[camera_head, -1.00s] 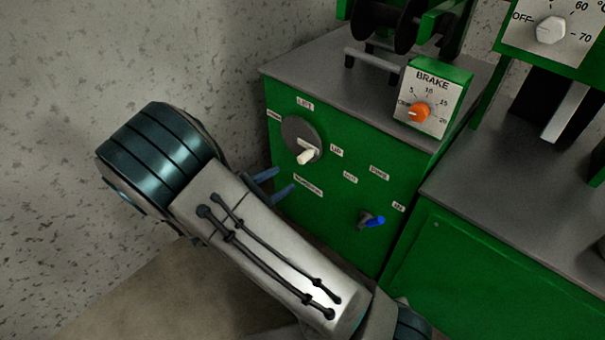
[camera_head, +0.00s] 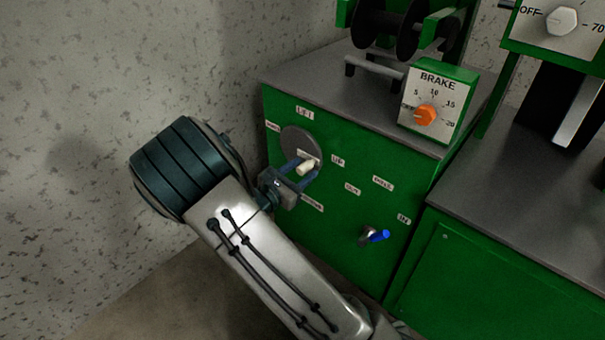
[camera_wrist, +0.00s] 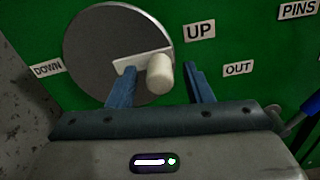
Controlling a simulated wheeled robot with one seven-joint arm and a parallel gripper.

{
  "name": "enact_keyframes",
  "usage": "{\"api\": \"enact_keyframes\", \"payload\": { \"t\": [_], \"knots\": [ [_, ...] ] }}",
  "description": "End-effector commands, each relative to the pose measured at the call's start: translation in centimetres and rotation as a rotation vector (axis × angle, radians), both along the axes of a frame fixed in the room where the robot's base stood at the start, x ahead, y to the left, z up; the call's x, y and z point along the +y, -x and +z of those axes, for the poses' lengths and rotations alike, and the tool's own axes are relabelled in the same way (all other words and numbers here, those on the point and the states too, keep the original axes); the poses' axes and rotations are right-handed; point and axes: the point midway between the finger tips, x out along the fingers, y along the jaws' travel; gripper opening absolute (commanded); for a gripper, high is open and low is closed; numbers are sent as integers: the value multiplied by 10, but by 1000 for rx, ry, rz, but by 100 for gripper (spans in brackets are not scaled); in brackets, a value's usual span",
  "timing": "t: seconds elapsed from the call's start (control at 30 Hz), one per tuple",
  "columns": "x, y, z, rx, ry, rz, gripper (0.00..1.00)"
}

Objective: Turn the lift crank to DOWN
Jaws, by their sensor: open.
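The lift crank is a grey disc (camera_head: 298,142) with a pale handle knob (camera_head: 306,167) on the green panel's left part. In the wrist view the crank disc (camera_wrist: 105,50) has a white arm and the knob (camera_wrist: 160,73) stands out at its lower right, toward the UP label (camera_wrist: 199,31). The DOWN label (camera_wrist: 47,69) is at the left of the disc. My gripper (camera_head: 303,168) is open, with its blue fingers on either side of the knob; it also shows in the wrist view (camera_wrist: 158,80). Contact with the knob cannot be told.
A blue-handled lever (camera_head: 378,236) sits at the panel's lower right, under small labels. A brake box with an orange knob (camera_head: 426,115) stands on the cabinet top (camera_head: 370,105). A speckled wall (camera_head: 80,80) is close on the left.

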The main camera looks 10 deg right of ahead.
Motion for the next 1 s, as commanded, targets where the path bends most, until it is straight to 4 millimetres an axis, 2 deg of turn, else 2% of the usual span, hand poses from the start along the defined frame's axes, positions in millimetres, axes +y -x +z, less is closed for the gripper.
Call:
{"api": "enact_keyframes", "payload": {
  "t": [0.13, 0.4, 0.43, 0.57, 0.6, 1.0],
  "knots": [
    [-7, -5, 0, -1, 0, 0, 46],
    [-8, -6, 1, 0, 0, 0, 46],
    [-8, -6, 1, 0, 0, 0, 40],
    [-8, -6, 1, 0, 0, 0, 4],
    [-8, -6, 1, 0, 0, 0, 0],
    [-8, -6, 8, 44, 33, 0, 0]
  ]
}}
